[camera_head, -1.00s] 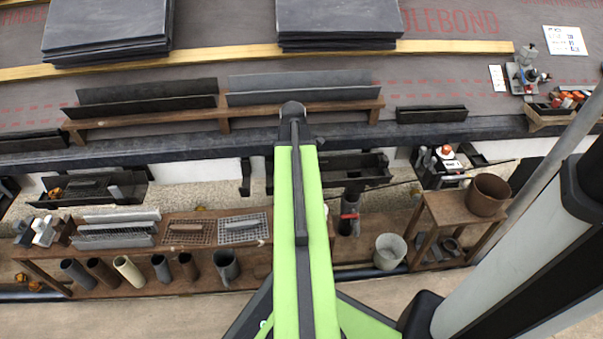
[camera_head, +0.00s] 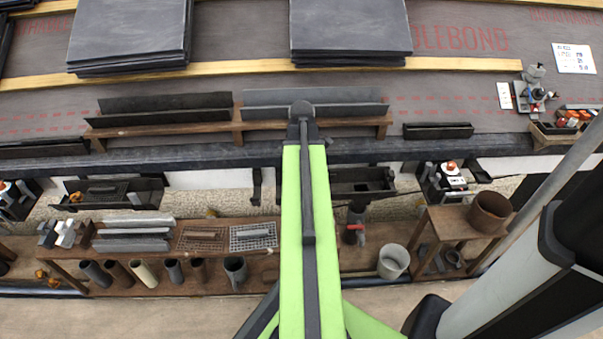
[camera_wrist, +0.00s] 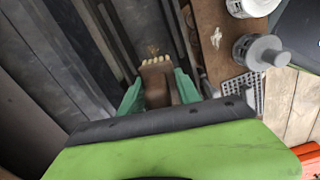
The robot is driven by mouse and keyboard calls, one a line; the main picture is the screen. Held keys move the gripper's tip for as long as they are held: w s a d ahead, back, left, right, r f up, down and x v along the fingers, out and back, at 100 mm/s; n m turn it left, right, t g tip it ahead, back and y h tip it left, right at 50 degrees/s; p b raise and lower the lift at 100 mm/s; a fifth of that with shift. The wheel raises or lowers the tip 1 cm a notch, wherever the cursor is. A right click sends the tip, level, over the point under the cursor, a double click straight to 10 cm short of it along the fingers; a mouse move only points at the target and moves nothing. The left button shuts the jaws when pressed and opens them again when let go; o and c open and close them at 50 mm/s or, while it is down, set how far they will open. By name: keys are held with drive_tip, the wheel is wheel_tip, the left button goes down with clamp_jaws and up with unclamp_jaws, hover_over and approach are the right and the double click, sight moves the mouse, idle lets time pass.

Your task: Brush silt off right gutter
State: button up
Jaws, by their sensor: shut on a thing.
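In the wrist view my gripper (camera_wrist: 158,92) has its teal fingers closed on a brush (camera_wrist: 158,70) with a brown body and pale bristles. The bristle end points away from me, over a long grey channel (camera_wrist: 125,45). A small brown patch (camera_wrist: 152,49), like silt, lies just beyond the bristles. I cannot tell whether the bristles touch the channel. In the head view a dark trough (camera_head: 165,114) and a lighter grey trough (camera_head: 350,96) to its right stand on a wooden support. My arm covers part of the grey one, and my gripper and the brush are hidden there.
Stacked slates (camera_head: 130,35) lie up the roof. Below the eave, a wooden bench (camera_head: 190,285) carries several pipes and a wire mesh tray (camera_head: 253,237). A bucket (camera_head: 393,261) and a small table with a rusty pot (camera_head: 490,212) stand at right.

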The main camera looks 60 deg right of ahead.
wheel_tip(320, 180, up, 3)
drive_tip(key=p, duration=0.3)
drive_tip(key=shift+r, duration=0.1)
